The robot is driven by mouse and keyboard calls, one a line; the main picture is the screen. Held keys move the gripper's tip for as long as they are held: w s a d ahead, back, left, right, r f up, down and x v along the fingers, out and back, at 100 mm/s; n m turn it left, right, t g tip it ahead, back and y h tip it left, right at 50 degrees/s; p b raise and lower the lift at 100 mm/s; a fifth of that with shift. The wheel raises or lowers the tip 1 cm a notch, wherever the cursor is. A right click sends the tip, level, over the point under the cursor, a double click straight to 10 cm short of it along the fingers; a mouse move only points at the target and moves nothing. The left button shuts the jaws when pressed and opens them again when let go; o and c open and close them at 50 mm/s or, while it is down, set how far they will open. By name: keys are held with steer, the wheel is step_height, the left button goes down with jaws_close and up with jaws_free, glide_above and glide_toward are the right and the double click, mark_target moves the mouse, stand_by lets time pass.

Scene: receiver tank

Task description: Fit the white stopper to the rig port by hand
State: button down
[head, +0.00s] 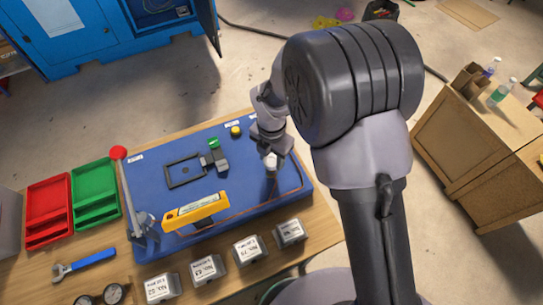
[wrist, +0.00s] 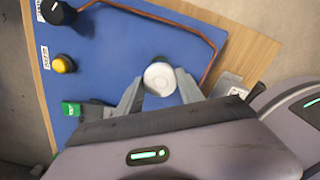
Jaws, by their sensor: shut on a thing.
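The white stopper (wrist: 160,77) is a round white piece with a small mark at its centre, seen end-on between the two grey fingers of my gripper (wrist: 159,88) in the wrist view. My gripper is shut on it. In the head view my gripper (head: 272,153) is over the right part of the blue rig board (head: 230,150), with the white stopper (head: 271,162) showing at its tip. A dark patch lies just below the tip, and I cannot tell whether it is shadow or a fitting. I cannot make out the rig port in either view.
A copper pipe (wrist: 213,53) runs around the board's edge. A yellow button (wrist: 64,64), black knob (wrist: 58,12) and green part (wrist: 71,108) stand nearby. A yellow bar (head: 196,211) crosses the front. Several labelled grey blocks (head: 247,249) line the table's front. Red (head: 48,209) and green (head: 95,193) trays sit left.

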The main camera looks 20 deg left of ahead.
steer(key=shift+f, duration=0.15)
stand_by(0.5)
steer(key=shift+f, duration=0.3)
